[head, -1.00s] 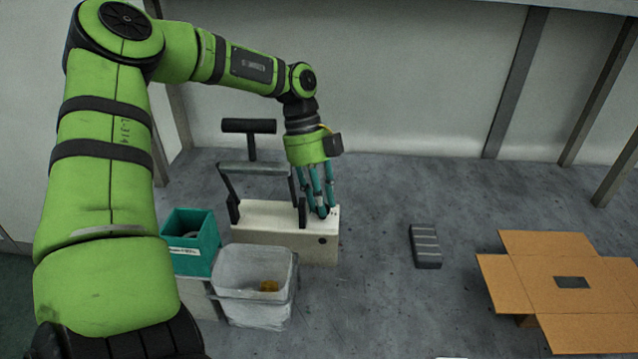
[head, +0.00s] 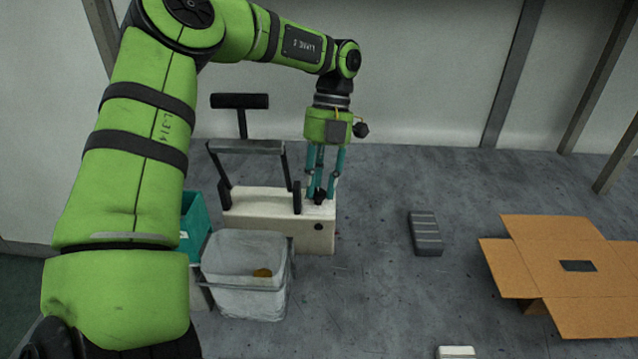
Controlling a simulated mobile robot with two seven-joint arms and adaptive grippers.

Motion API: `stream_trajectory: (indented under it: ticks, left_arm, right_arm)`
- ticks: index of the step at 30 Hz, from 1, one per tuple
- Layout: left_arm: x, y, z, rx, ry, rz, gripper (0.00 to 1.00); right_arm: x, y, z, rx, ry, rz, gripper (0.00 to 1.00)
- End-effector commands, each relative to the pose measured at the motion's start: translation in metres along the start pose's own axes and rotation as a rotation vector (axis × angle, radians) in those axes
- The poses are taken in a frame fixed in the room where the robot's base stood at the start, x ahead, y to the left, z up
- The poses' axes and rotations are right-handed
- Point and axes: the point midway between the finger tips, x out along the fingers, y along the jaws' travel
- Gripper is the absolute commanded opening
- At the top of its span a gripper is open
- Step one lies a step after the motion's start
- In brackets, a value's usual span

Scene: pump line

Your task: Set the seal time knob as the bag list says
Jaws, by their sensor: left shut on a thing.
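The white bag sealer (head: 268,211) stands on the grey floor-like surface, with a dark sealing arm and handle (head: 240,101) raised on its left part. My left gripper (head: 319,195) points straight down at the right end of the sealer's top. Its teal fingers are shut on a small dark knob (head: 319,197) there, which they partly hide. The knob's scale and setting are too small to read. A dark round spot (head: 318,227) shows on the sealer's front. I cannot make out a bag list. My right gripper is not in view.
A dark ridged block (head: 425,233) and an open cardboard box (head: 540,235) lie to the right. The surface between is clear.

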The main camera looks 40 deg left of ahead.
Motion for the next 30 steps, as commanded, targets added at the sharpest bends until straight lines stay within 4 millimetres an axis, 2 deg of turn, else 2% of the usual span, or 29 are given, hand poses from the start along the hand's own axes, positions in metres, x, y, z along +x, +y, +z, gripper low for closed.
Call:
stream_trajectory:
  ticks: [6, 23, 30]
  left_arm:
    - [0.002, -0.002, 0.0, 0.191, 0.004, 0.083, 0.0]
    - [0.003, -0.006, -0.002, 0.681, 0.004, 0.283, 0.0]
    - [0.004, -0.007, -0.004, 0.861, 0.003, 0.357, 0.0]
  right_arm:
    - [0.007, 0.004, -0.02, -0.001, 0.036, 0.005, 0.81]
    - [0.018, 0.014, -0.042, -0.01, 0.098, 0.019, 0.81]
    - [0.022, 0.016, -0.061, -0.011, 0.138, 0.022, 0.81]
